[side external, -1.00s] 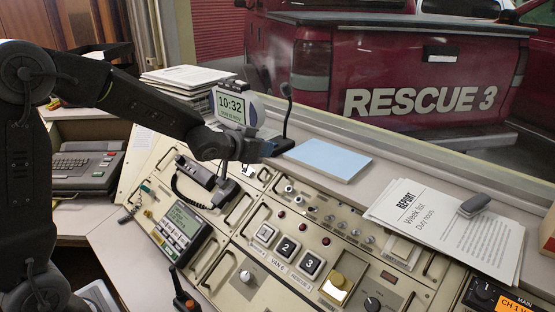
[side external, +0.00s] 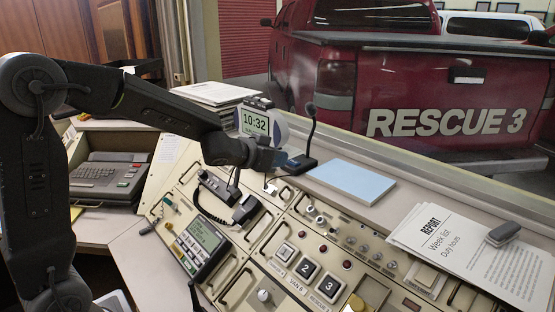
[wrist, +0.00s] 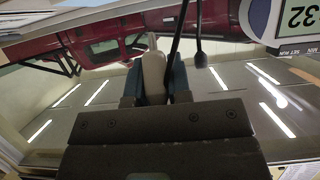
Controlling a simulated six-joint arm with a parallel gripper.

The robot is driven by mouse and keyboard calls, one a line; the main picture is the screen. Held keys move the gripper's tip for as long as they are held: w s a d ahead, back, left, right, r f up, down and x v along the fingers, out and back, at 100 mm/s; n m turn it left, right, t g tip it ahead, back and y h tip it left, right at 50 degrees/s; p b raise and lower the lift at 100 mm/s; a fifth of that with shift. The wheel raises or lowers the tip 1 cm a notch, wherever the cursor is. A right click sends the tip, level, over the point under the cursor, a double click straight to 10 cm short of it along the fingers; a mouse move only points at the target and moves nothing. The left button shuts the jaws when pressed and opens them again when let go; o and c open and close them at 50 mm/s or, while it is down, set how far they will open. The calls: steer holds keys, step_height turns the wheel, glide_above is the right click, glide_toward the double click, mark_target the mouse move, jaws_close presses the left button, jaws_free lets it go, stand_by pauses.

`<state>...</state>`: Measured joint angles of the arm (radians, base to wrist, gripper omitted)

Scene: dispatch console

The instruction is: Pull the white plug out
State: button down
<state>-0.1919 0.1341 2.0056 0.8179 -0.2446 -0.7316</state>
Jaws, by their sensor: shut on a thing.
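My gripper (side external: 281,158) is above the upper edge of the sloped console panel, beside the microphone base. In the wrist view, the two bluish fingers of my gripper (wrist: 153,82) are shut on a pale off-white piece, which looks like the white plug (wrist: 153,72). Its narrower tip points away from my gripper, with the window behind it. I see no socket around the tip in the wrist view. In the side view, the plug cannot be made out at the fingers.
A desk microphone (side external: 301,163) with a thin gooseneck stands right beside my gripper. A clock (side external: 255,122) is just behind my wrist. A blue pad (side external: 352,181) lies to the right. A handset (side external: 246,209) with a coiled cord is on the panel below.

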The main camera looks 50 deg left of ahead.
steer(key=shift+s+r, duration=0.1)
steer(key=shift+r, duration=0.1)
stand_by(0.3)
steer(key=shift+s+r, duration=0.55)
steer(key=shift+r, duration=0.3)
steer(key=shift+s+r, duration=0.55)
steer(key=shift+r, duration=0.3)
